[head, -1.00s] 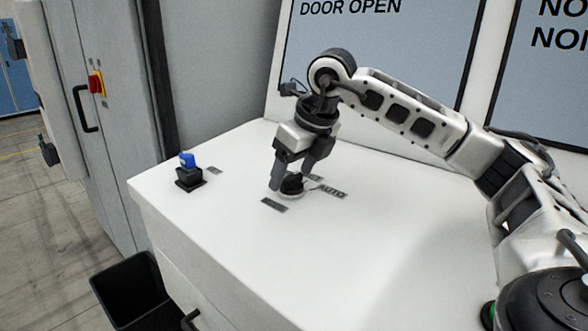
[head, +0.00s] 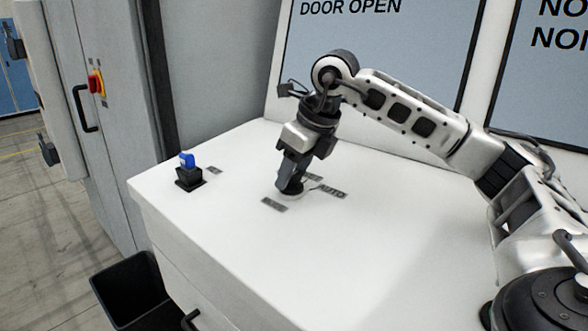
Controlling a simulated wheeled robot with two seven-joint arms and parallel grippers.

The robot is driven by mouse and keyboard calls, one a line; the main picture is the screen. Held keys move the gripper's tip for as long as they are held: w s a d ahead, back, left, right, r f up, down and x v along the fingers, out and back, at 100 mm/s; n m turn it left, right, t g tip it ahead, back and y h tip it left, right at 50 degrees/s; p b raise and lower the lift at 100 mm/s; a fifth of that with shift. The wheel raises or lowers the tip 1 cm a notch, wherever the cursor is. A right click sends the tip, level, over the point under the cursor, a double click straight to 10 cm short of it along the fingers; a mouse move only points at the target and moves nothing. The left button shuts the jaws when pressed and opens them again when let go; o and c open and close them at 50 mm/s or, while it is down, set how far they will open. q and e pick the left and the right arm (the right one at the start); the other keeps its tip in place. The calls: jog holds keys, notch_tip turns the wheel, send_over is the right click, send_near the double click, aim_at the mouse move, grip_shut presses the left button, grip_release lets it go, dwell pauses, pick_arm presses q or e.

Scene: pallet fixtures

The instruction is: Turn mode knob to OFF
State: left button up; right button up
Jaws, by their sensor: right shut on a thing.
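The black mode knob (head: 291,191) sits on a round pale base on the white console top (head: 360,240). Labels lie around it: AUTO (head: 333,191) to its right, one in front-left (head: 274,205) too small to read, and one behind it partly covered. My right gripper (head: 291,186) points down and is shut on the knob, its fingers hiding most of it. The knob's pointing direction cannot be made out. My left gripper is not in view.
A blue-topped switch on a black base (head: 188,172) stands on the console's left part. A red and yellow switch (head: 96,84) is on the grey cabinet. A black bin (head: 130,290) stands at the lower left. Upright panels with screens back the console.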

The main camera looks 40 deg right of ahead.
jog(key=n+y, duration=0.1)
jog(key=n, duration=0.1)
jog(key=n+p, duration=0.1)
jog(key=n, duration=0.1)
jog(key=shift+d+r+n+g+y, duration=0.1)
jog(key=shift+d+n+g+y, duration=0.05)
jog(key=shift+n+g+y, duration=0.2)
jog(key=shift+w+n+y+p, duration=0.1)
jog(key=shift+n+y+p, duration=0.25)
jog(key=shift+n+p, duration=0.6)
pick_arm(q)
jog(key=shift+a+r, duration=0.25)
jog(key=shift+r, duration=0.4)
pick_arm(e)
jog(key=shift+n+g, duration=0.25)
jog(key=shift+n, duration=0.05)
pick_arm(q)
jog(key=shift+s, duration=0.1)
pick_arm(e)
jog(key=o, duration=1)
jog(key=shift+d, duration=0.1)
